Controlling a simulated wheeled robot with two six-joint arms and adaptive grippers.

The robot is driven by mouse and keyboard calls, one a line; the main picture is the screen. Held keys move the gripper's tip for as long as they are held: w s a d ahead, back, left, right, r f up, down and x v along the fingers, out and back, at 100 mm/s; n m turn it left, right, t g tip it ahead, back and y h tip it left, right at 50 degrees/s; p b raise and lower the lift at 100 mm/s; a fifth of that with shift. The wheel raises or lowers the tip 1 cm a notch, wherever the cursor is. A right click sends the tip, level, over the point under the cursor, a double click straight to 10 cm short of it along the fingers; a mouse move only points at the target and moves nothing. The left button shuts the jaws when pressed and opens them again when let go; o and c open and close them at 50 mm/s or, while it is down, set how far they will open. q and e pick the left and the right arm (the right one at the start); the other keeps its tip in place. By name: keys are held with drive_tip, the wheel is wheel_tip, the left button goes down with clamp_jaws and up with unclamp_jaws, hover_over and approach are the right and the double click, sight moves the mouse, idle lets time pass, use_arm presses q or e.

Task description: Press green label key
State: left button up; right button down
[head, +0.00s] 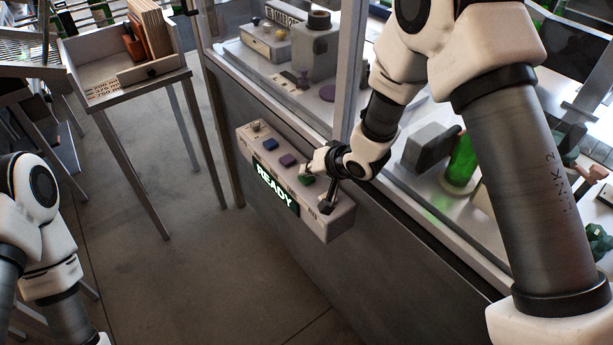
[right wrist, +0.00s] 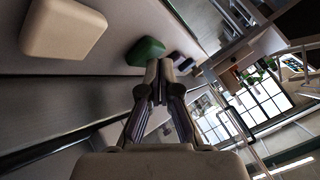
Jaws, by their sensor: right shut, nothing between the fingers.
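The green key (head: 306,180) sits on the top of a pale control box (head: 335,228) in the head view. It also shows in the right wrist view (right wrist: 146,51), just beyond the fingertips. My right gripper (head: 327,207) is shut and empty, low over the box's near end beside the green key. In the right wrist view my right gripper (right wrist: 158,78) points toward the row of keys; whether it touches one I cannot tell. My left gripper is out of view; only part of its arm shows at the left edge.
A blue key (head: 270,143), a purple key (head: 288,160) and a lit READY display (head: 274,187) share the box. A large cream key (right wrist: 62,28) lies left of my fingers in the wrist view. A framed enclosure stands behind; a tray table (head: 125,85) stands left. Floor between is clear.

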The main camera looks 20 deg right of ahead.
sight(309, 178)
drive_tip(key=shift+f, duration=0.35)
drive_tip(key=shift+r, duration=0.1)
idle(0.5)
drive_tip(key=shift+r+p, duration=0.85)
drive_tip(key=shift+p, duration=0.1)
wheel_tip(309, 178, up, 5)
drive_tip(key=p, duration=0.5)
drive_tip(key=shift+r, duration=0.1)
drive_tip(key=shift+s+f, duration=0.1)
drive_tip(key=shift+f, duration=0.1)
